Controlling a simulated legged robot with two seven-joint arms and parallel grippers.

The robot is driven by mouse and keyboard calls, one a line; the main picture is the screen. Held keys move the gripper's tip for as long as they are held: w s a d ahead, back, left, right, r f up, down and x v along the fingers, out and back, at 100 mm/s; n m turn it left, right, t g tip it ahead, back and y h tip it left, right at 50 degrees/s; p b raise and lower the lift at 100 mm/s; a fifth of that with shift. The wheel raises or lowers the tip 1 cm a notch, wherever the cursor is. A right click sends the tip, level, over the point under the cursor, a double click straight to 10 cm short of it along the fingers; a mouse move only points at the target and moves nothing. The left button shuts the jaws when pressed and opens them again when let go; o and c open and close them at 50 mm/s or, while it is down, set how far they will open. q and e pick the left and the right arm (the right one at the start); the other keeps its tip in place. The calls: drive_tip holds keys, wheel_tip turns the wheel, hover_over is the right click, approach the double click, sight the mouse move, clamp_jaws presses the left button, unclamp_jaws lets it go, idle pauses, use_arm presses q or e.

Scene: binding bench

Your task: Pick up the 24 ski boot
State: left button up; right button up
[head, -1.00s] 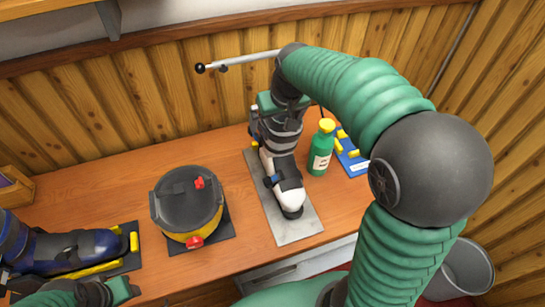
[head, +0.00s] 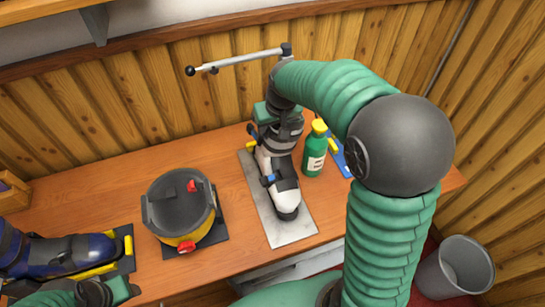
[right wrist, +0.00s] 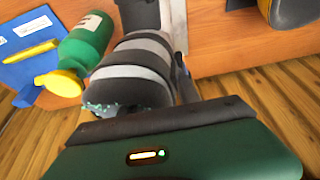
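A white and black ski boot (head: 283,185) stands upright on a grey plate (head: 300,228) in the head view; I can read no size on it. My right gripper (head: 277,116) is at the top of its cuff. In the right wrist view the grey-striped cuff (right wrist: 140,62) lies directly before the gripper, with a grey finger along its right side. The other finger is hidden, so I cannot tell whether the grip is closed.
A green bottle with a yellow cap (head: 315,150) stands close right of the white boot, before a blue board (head: 338,158). A black and yellow pot (head: 180,205) is left. A lever (head: 235,60) is at the wall behind. A grey bin (head: 455,268) stands right of the bench.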

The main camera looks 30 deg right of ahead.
drive_tip(key=shift+c, duration=1.2)
drive_tip(key=shift+w+a, duration=0.1)
drive_tip(key=shift+a, duration=0.05)
drive_tip(key=shift+c, duration=1.1)
drive_tip(key=shift+a+r, duration=0.1)
drive_tip(key=shift+a, duration=0.25)
drive_tip(key=shift+c, duration=1.3)
drive_tip(key=shift+a+r, duration=0.15)
drive_tip(key=shift+a, duration=0.3)
clamp_jaws()
drive_tip(key=shift+d, duration=0.65)
drive_tip(key=shift+a, duration=0.25)
